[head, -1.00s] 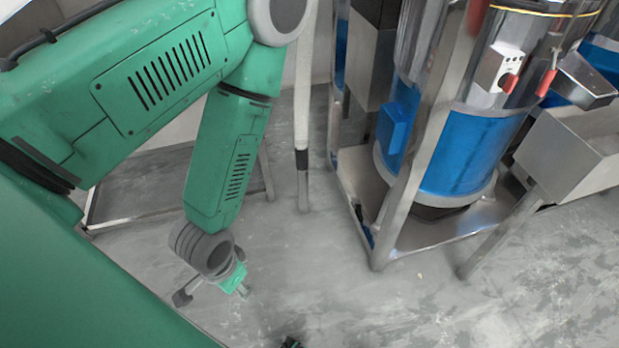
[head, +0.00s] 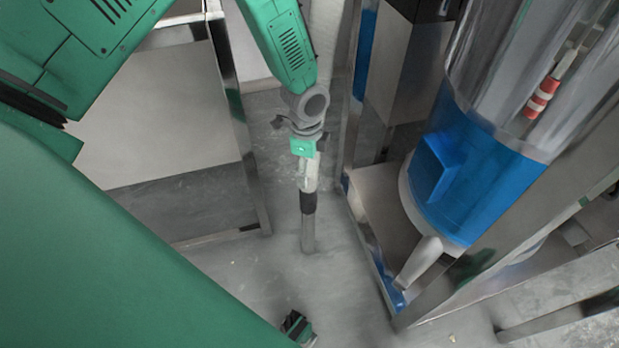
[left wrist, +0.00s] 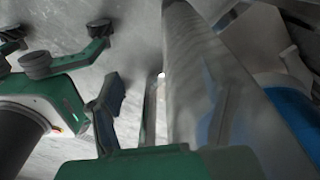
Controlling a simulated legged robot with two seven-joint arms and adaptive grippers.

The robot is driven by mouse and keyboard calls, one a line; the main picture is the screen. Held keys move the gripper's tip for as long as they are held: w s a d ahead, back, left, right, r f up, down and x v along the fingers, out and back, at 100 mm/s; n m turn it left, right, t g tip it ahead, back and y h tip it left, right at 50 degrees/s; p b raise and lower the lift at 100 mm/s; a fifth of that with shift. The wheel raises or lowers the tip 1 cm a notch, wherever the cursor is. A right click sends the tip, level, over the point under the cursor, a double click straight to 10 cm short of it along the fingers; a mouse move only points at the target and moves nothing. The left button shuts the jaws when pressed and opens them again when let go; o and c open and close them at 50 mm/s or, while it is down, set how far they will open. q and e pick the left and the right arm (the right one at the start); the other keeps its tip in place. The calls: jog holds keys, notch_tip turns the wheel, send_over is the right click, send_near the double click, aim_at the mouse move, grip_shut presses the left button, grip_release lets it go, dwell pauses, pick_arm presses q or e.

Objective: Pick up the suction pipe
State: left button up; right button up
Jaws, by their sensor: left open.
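The suction pipe (head: 310,180) is a whitish tube with a black band and a grey metal end, hanging almost upright above the floor in the head view. My left gripper (head: 304,155) is open at the pipe, above the black band. The other finger is hard to make out against the pipe.
A blue and clear cylindrical machine (head: 470,170) in a metal frame stands close right of the pipe. A pale panelled metal frame (head: 165,110) stands to the left. Bare grey floor (head: 270,270) lies below the pipe end.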

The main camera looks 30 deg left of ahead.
aim_at(309, 184)
pick_arm(q)
jog(key=shift+m, duration=0.7)
jog(key=a+f+b, duration=0.1)
jog(key=f, duration=0.1)
jog(key=w+a+f+b, duration=0.1)
jog(key=f, duration=0.2)
jog(key=w+a+f+b, duration=0.1)
jog(key=f, duration=0.1)
jog(key=shift+w+a+f, duration=0.2)
jog(key=shift+w, duration=0.05)
jog(key=shift+d+f+b, duration=0.4)
jog(key=shift+d+f, duration=0.1)
jog(key=f+b, duration=0.1)
jog(key=f, duration=0.1)
jog(key=f+b, duration=0.1)
jog(key=f, duration=0.2)
jog(key=shift+w, duration=0.2)
jog(key=shift+r, duration=0.2)
jog(key=shift+c, duration=0.8)
jog(key=shift+d, duration=0.2)
grip_shut()
